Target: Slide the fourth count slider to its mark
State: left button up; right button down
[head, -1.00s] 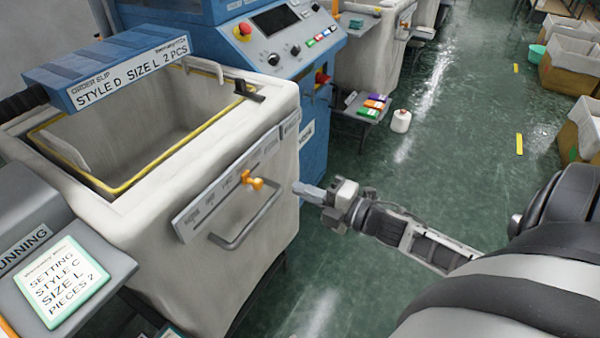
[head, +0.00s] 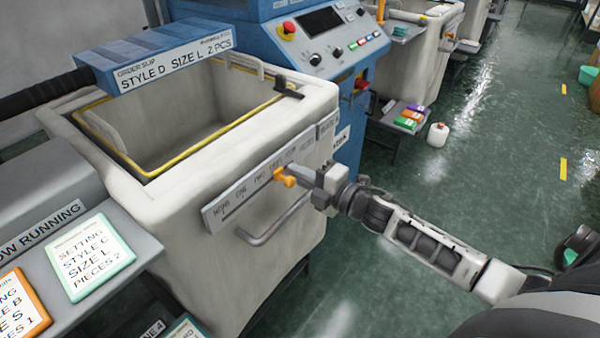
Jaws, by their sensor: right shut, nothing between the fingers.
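The count slider's orange knob (head: 284,178) sits on a pale grey scale plate (head: 235,203) on the front of a white bin (head: 290,130). The knob is right of the plate's middle; the plate's words are too small to read surely. My right gripper (head: 302,174) is shut with nothing in it. Its fingertips are at the knob's right side, close to or touching it; I cannot tell which. The fingers partly cover the plate there. A blue order slip (head: 160,55) above the bin reads "STYLE D SIZE L 2 PCS". My left gripper is not in view.
A metal handle (head: 262,238) sticks out below the plate, near my right gripper. Setting cards (head: 88,255) lie on a grey shelf at the left. A blue control panel (head: 325,35) stands behind the bin. The green floor (head: 400,290) at the right is mostly clear.

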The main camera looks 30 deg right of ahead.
aim_at(292, 184)
jog(key=shift+a, duration=0.15)
jog(key=shift+s+a+p, duration=0.25)
jog(key=shift+s+a, duration=0.1)
jog(key=shift+a, duration=0.45)
jog(key=shift+s+a+p, duration=0.25)
jog(key=shift+s+a, duration=0.1)
jog(key=shift+a, duration=0.4)
jog(key=shift+s+a+p, duration=0.2)
jog(key=shift+s+a, duration=0.25)
jog(key=shift+a, duration=0.6)
jog(key=shift+s+a+p, duration=0.2)
jog(key=shift+s+a, duration=0.25)
jog(key=shift+a, duration=0.65)
jog(key=shift+s+a+p, duration=0.2)
jog(key=shift+s+a, duration=0.25)
jog(key=shift+a, duration=0.6)
jog(key=shift+w+d, duration=0.25)
jog(key=shift+d, duration=0.35)
jog(key=p+v, duration=0.1)
jog(key=v, duration=0.7)
